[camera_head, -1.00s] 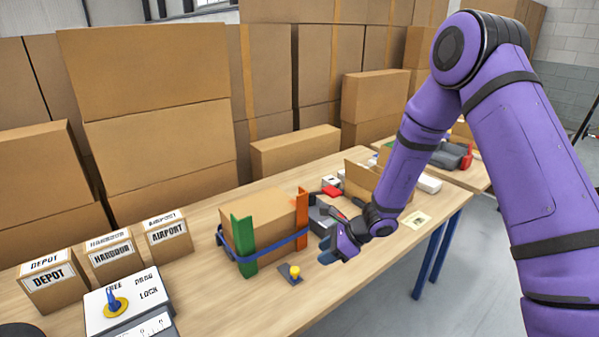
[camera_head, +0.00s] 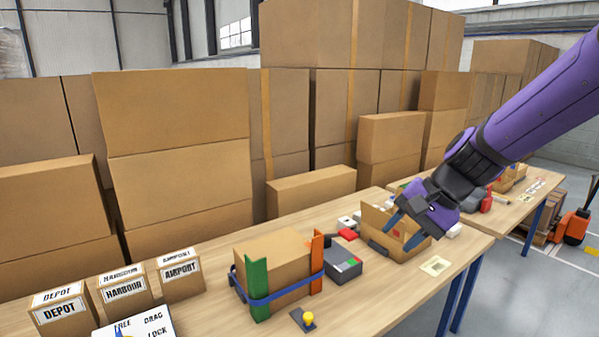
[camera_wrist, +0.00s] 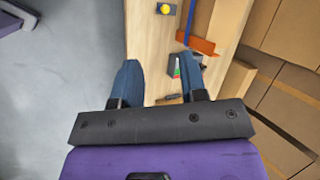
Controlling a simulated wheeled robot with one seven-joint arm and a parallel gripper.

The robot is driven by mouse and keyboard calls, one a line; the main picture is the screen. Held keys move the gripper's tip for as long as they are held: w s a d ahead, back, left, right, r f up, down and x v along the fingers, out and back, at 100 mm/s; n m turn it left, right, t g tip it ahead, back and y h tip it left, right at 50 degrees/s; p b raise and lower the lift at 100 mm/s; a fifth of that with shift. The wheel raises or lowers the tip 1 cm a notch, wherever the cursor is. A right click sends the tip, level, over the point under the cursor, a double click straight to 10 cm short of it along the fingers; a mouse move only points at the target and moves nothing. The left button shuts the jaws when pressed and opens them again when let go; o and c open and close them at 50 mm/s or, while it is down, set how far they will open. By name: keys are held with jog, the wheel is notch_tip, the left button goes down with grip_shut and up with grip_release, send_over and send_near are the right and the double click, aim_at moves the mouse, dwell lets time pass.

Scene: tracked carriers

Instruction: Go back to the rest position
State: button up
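My gripper (camera_head: 402,232) is in the air at the right of the head view, in front of an open cardboard box on the table. Its blue fingers point down and are apart. In the wrist view, my gripper (camera_wrist: 160,82) shows the two fingers spread with only table top between them, so it is empty. My purple arm reaches in from the upper right.
A carton (camera_head: 275,262) stands between green and orange brackets with a blue strap. A yellow knob (camera_head: 308,318), a dark device (camera_head: 342,264) and the open box (camera_head: 372,232) are nearby. DEPOT, HARBOUR and AIRPORT boxes (camera_head: 125,289) stand left. Stacked cartons (camera_head: 180,120) line the back.

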jog(key=s+d+r+n+t+h, duration=0.1)
jog(key=s+d+r+n+h, duration=0.2)
jog(key=s, duration=0.6)
jog(key=s+d+r+n+t+h, duration=0.2)
jog(key=s+d+r, duration=0.4)
jog(key=s+d, duration=0.3)
jog(key=shift+r+n+t+h, duration=0.35)
jog(key=shift+n+h, duration=0.25)
jog(key=shift+n, duration=0.4)
